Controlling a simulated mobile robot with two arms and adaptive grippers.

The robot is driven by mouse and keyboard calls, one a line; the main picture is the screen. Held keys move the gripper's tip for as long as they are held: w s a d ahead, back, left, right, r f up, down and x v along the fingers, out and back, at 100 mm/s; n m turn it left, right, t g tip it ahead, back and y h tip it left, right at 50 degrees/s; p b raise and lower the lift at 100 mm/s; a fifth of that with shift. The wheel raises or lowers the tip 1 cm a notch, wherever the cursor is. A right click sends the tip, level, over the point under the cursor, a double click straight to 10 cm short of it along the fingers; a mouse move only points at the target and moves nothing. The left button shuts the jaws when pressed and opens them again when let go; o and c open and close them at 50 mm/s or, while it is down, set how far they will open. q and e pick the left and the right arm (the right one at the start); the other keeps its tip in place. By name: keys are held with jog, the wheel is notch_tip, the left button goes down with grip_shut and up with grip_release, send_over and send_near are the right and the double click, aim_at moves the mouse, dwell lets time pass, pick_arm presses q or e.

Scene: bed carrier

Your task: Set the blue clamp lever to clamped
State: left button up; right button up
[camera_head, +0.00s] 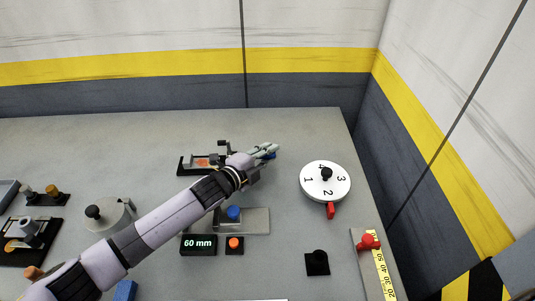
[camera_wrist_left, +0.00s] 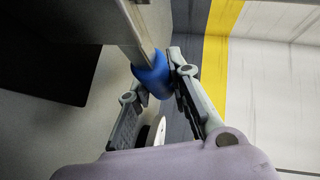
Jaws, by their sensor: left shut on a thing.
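The blue clamp lever's knob (camera_head: 271,156) shows as a small patch of blue at my left gripper's fingers (camera_head: 265,151), at the back of the bench. In the left wrist view the blue round knob (camera_wrist_left: 153,77) sits between the two fingers (camera_wrist_left: 154,80), at the end of a grey lever bar (camera_wrist_left: 130,25). My left gripper is shut on this knob. The clamp's base (camera_head: 184,167) lies behind and left of the hand, with an orange part on it. The hand hides much of the lever. My right gripper is not in view.
A white numbered dial (camera_head: 325,182) with a black knob and red handle stands right of the hand. A red-knobbed ruler slide (camera_head: 378,265) is at the right edge.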

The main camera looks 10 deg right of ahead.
pick_arm(q)
grip_shut()
jog(key=shift+a+r+n+t+h+b, duration=0.1)
jog(key=shift+r+n+t+h+b, duration=0.4)
jog(key=shift+r+n+h+b, duration=0.55)
jog(key=shift+r+y, duration=0.15)
jog(key=shift+y, duration=0.1)
jog(key=o, duration=0.9)
grip_release()
jog(key=v, duration=1.1)
jog(key=shift+s+a, duration=0.1)
jog(key=shift+a, duration=0.2)
jog(key=shift+s+a, duration=0.15)
